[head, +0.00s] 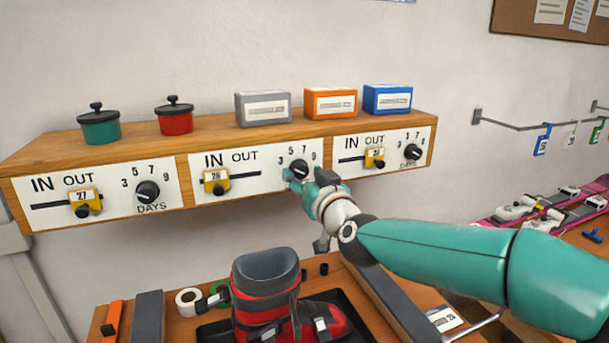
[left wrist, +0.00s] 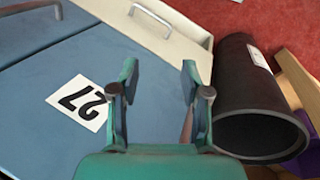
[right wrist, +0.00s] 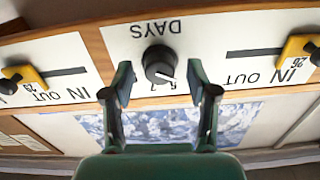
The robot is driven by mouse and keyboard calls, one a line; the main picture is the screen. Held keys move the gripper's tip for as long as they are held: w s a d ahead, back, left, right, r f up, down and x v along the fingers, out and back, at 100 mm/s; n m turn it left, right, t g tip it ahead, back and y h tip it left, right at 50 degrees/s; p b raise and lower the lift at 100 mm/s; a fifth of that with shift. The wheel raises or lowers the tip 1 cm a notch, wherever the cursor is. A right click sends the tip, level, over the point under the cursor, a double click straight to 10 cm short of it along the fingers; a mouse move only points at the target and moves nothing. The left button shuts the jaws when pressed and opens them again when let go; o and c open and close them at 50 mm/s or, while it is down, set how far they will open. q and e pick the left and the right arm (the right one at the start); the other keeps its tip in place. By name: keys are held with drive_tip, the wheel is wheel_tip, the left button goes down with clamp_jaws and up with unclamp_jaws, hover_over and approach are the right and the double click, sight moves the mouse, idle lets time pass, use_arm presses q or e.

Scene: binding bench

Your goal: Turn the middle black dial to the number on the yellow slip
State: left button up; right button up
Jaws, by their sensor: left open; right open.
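The middle black dial (head: 299,169) sits on the white middle panel, below the numbers 3, 5, 7 and 9. In the right wrist view the dial (right wrist: 159,64) appears upside down, its white pointer towards the lower right; the nearby numbers are partly hidden. My right gripper (head: 312,180) is open at the dial, with its fingertips (right wrist: 160,78) on either side; I cannot tell whether they touch it. My left gripper (left wrist: 160,78) is open and empty, out of the head view. I cannot make out a yellow paper slip; yellow sliders (head: 216,181) carry white number labels.
Two other dials flank it, left (head: 148,191) and right (head: 413,151). Pots and boxes stand on the shelf (head: 215,135). A red and black boot (head: 265,295) stands below. In the left wrist view are a 27 card (left wrist: 77,102) and a black cylinder (left wrist: 248,105).

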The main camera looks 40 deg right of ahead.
drive_tip(key=shift+w, duration=0.1)
drive_tip(key=shift+c, duration=0.4)
clamp_jaws()
drive_tip(key=m+b, duration=0.2)
drive_tip(key=m, duration=0.1)
drive_tip(key=shift+f, duration=0.1)
drive_tip(key=shift+m+b, duration=1.1)
drive_tip(key=shift+m, duration=1.3)
